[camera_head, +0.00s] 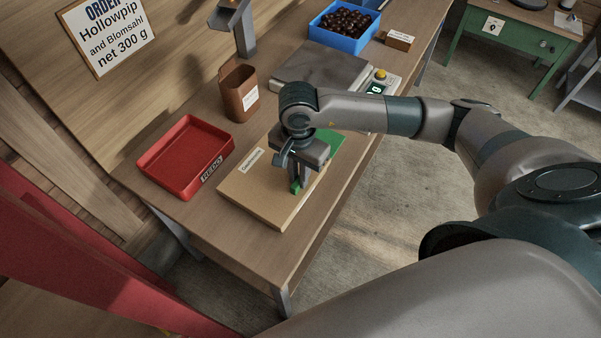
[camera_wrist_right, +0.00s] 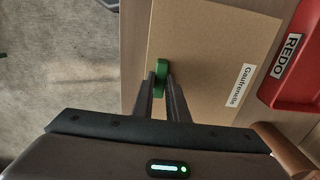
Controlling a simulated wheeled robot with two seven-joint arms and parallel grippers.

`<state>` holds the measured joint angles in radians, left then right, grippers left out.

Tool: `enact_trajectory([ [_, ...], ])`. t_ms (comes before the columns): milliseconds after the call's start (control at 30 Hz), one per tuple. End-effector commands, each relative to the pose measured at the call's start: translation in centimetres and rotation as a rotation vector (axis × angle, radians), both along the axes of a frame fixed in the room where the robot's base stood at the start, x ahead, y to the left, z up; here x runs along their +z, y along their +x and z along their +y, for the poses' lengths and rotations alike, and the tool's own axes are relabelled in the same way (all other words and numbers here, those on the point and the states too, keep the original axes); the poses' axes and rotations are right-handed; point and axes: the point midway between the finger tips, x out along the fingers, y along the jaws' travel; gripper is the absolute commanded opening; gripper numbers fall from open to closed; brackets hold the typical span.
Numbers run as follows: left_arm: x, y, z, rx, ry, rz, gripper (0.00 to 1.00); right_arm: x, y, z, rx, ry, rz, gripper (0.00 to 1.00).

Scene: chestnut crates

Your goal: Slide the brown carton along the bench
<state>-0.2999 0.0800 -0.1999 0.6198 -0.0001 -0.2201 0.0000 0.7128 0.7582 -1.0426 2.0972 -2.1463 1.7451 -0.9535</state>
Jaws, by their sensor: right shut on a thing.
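The brown carton (camera_head: 239,97) stands upright on the wooden bench (camera_head: 205,215), with its top open, a raised back flap and a white label. A brown surface, probably this carton, shows at the lower right of the right wrist view (camera_wrist_right: 284,146). My right gripper (camera_head: 296,188) is apart from the carton, pointing down over a flat tan board with a label (camera_head: 248,190). Its fingers (camera_wrist_right: 161,88) are shut on a small green piece (camera_wrist_right: 161,69) at the board. The lower part of that piece is hidden. My left gripper is not in view.
A red tray marked REDO (camera_head: 160,178) lies left of the board. Behind stand a grey flat plate (camera_head: 318,66), a scale display (camera_head: 376,90), a blue crate of chestnuts (camera_head: 341,40) and a metal chute (camera_head: 243,35). Bare bench lies around the carton.

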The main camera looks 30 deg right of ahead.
Motion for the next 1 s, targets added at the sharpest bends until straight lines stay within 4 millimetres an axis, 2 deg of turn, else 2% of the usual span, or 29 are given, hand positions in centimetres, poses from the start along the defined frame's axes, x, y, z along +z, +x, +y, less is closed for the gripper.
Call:
enact_trajectory([
  [1000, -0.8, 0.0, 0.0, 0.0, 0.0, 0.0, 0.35, -0.1, -2.1, 3.9, 0.003, 0.002, 0.001, 0.0],
])
